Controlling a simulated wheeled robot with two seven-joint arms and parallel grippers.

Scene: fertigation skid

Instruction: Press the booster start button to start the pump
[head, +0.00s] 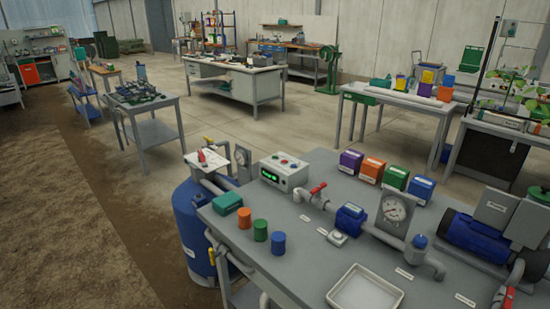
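A white control box (284,172) stands at the back left of the grey skid bench (300,262). It has a lit green display (270,176) and several small buttons (284,161) on its top, at least one red. Their labels are too small to read, so I cannot tell which is the booster start button. A small pale round-topped unit (338,237) sits on the bench before the blue inline fitting (350,219). A blue motor-like pump (475,243) lies at the right. Neither of my grippers is in view.
A red-handled valve (318,190), a pressure gauge (396,210) and piping cross the bench. Coloured boxes (395,177) line its back edge. Coloured caps (260,230) and a white tray (365,291) are nearer. A blue tank (195,230) stands at left. Open floor lies behind.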

